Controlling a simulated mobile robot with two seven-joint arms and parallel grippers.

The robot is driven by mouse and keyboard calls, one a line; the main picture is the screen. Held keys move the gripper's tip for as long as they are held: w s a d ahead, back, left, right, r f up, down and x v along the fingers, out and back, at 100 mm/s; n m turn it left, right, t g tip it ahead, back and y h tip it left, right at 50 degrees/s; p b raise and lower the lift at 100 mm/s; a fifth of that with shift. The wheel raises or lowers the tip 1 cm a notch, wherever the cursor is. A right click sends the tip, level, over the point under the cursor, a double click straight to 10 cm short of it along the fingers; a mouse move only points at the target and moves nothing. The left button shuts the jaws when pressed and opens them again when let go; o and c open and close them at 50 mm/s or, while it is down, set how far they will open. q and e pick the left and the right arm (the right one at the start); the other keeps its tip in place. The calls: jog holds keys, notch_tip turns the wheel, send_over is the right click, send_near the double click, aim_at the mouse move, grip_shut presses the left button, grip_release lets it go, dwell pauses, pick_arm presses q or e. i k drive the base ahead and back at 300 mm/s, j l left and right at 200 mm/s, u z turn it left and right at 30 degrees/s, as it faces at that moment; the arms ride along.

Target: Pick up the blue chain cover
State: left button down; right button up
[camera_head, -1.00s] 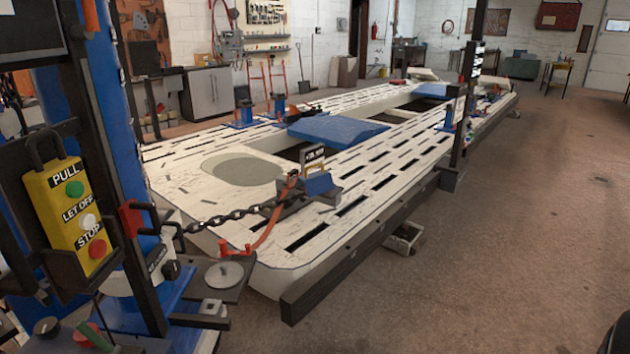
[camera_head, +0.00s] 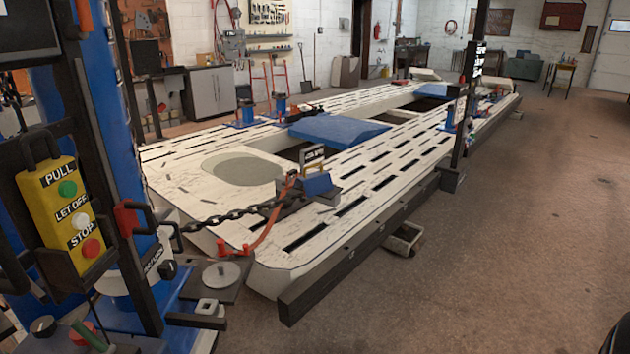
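A dark chain (camera_head: 235,216) runs from the blue tower (camera_head: 105,130) at the left to a clamp on the pale slotted frame bench (camera_head: 330,220). A small blue piece (camera_head: 318,184) sits at the clamp by the chain's far end. A larger flat blue panel (camera_head: 335,129) lies across the bench's middle opening. Neither is marked, so I cannot tell for sure which is the chain cover. Neither of my grippers is in view, and nothing is seen touching the blue pieces.
A yellow control box (camera_head: 55,235) marked PULL, LET OFF and STOP hangs on the tower at the near left. A black post (camera_head: 468,110) stands at the bench's right side. A dark beam (camera_head: 350,265) edges the bench.

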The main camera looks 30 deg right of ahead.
aim_at(320, 182)
jog(key=k+l, duration=0.1)
jog(key=l, duration=0.3)
jog(key=k+l+u, duration=0.1)
jog(key=l, duration=0.3)
jog(key=l+u, duration=0.2)
jog(key=l, duration=0.75)
jog(key=i+l+u, duration=0.1)
jog(key=l, duration=0.25)
jog(key=i+l+u, duration=0.1)
jog(key=l, duration=0.2)
jog(key=i+l+u, duration=0.1)
jog(key=l, duration=0.25)
jog(key=i+l+u, duration=0.1)
jog(key=l, duration=0.25)
jog(key=i+l+u, duration=0.1)
jog(key=l, duration=0.3)
jog(key=i+l+u, duration=0.1)
jog(key=i+l, duration=0.15)
jog(key=l, duration=0.15)
jog(key=i+l+u, duration=0.1)
jog(key=i+l, duration=0.2)
jog(key=l, duration=0.15)
